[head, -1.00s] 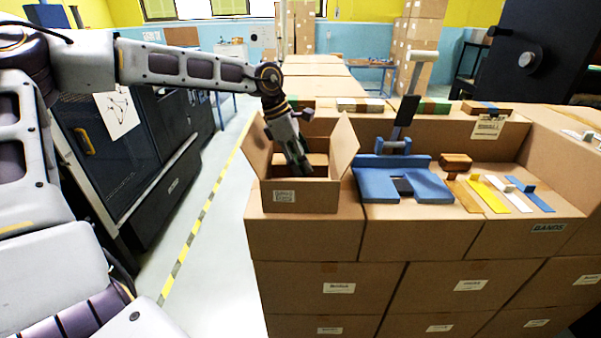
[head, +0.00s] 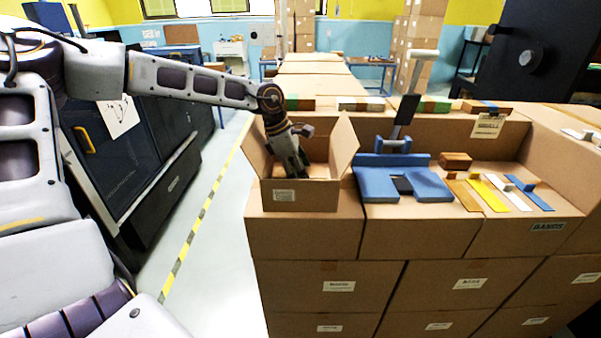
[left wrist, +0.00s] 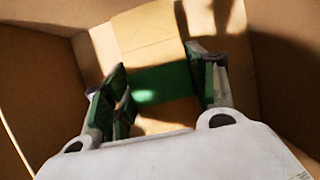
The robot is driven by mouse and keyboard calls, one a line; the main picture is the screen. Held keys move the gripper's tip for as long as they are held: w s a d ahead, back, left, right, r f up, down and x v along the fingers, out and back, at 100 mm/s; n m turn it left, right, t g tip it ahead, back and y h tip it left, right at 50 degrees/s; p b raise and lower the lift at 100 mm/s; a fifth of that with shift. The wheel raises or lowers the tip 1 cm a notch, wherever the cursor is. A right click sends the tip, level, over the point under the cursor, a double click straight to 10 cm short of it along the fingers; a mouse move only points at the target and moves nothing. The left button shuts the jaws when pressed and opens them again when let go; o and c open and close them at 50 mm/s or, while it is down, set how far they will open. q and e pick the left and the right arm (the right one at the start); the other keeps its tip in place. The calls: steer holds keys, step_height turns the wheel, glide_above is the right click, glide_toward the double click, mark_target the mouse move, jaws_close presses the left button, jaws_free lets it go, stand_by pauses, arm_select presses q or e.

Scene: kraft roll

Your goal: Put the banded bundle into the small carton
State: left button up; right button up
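The small carton (head: 300,196) stands open on the left end of the box-built bench, its flaps raised. My left gripper (head: 303,172) reaches down inside it, and the front wall hides the fingertips. In the left wrist view, the two fingers of my left gripper (left wrist: 163,88) stand on either side of the banded bundle, whose green band (left wrist: 160,84) spans the space between them. The fingers appear to touch its sides. The bundle is down inside the carton; whether it rests on the floor is unclear. My right gripper is not in view.
A blue fixture (head: 400,183) stands right of the carton. A brown block (head: 456,160) and several coloured strips (head: 490,196) lie farther right. Several banded stacks (head: 360,104) line the back ledge. The carton's right flap (head: 344,146) stands close to my gripper.

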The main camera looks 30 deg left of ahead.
arm_select(q)
steer(key=shift+o, duration=1.3)
steer(key=shift+r, duration=0.2)
steer(key=shift+v, duration=0.85)
steer(key=b+v, duration=0.1)
steer(key=v, duration=0.9)
steer(key=shift+d+r, duration=0.1)
steer(key=shift+r, duration=0.05)
